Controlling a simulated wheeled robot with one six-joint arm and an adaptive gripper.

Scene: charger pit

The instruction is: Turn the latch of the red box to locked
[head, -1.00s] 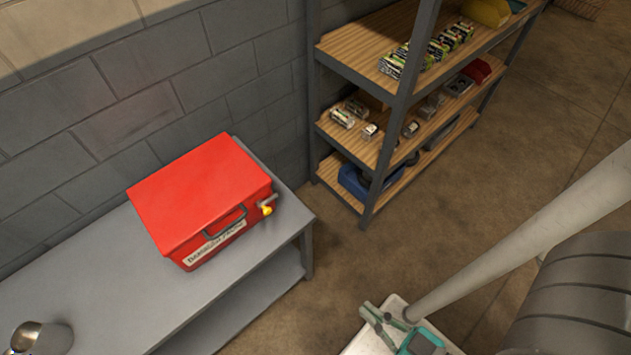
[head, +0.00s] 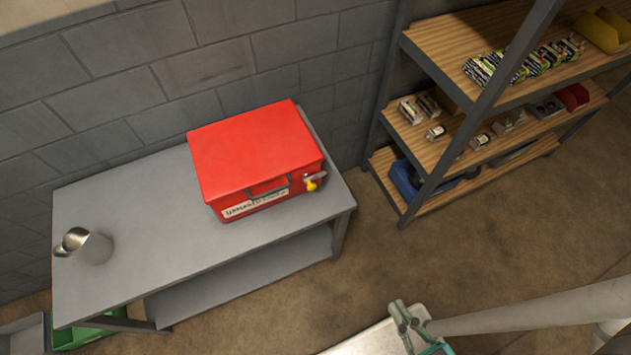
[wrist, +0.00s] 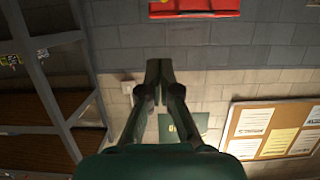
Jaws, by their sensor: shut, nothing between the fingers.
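The red box (head: 252,157) sits with its lid shut on the grey bench, near the bench's right end. Its front has a dark handle and a white label. The latch (head: 313,181), with a yellow part and a grey lever, is at the right of the front; its exact setting is too small to tell. My gripper (head: 403,311) is well in front of and below the bench, apart from the box. In the wrist view, my gripper (wrist: 159,77) is shut and empty, and part of the red box (wrist: 194,7) shows at the top edge.
The grey bench (head: 130,210) holds a metal jug (head: 92,246) at left. A shelf unit (head: 465,100) with batteries and small items stands at right. A green crate (head: 88,332) is under the bench's left end. Floor between bench and shelves is clear.

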